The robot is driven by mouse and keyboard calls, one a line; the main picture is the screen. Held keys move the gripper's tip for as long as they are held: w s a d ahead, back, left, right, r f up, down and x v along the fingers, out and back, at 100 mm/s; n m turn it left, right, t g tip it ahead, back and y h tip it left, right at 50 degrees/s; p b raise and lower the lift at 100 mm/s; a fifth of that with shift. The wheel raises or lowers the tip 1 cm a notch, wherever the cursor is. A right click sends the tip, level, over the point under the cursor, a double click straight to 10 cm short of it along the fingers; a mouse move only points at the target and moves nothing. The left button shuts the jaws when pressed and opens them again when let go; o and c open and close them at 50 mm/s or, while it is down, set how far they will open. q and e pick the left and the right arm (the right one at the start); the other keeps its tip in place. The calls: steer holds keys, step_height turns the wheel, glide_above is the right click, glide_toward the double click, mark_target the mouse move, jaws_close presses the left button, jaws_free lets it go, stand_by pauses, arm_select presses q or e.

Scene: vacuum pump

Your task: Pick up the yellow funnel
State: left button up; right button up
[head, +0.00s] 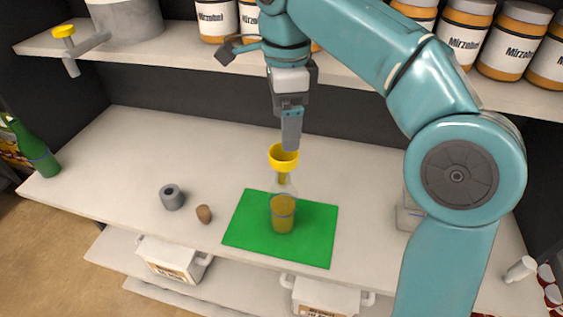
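The yellow funnel (283,162) sits upright, its stem in the neck of a clear glass bottle (283,214) holding amber liquid. The bottle stands on a green mat (248,229) on the white counter. My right gripper (291,143) points down with its grey fingertips right at the funnel's upper rim, overlapping it in the picture. I cannot tell whether they touch it. The fingers are seen edge-on, so their gap is hidden. My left gripper is not in view.
Left of the mat lie a grey ring (171,197) and a brown cork (204,214). A green bottle (36,148) stands at the counter's left end. Labelled jars (466,31) and a grey pot (126,24) stand on the upper shelf (170,56). The counter's left rear is clear.

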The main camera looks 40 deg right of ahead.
mark_target(283, 167)
steer(key=f, duration=0.5)
steer(key=shift+w+d+f+b, duration=0.15)
steer(key=shift+d+f+b, duration=0.2)
steer(key=shift+d+f, duration=0.05)
steer(key=shift+a+f, duration=0.15)
steer(key=shift+f, duration=0.1)
steer(key=shift+a+f, duration=0.15)
steer(key=shift+a, duration=0.1)
step_height(283, 167, down, 5)
steer(key=shift+a, duration=0.15)
steer(key=shift+s, duration=0.25)
steer(key=shift+w, duration=0.15)
steer(key=c, duration=0.9)
steer(key=shift+c, duration=1)
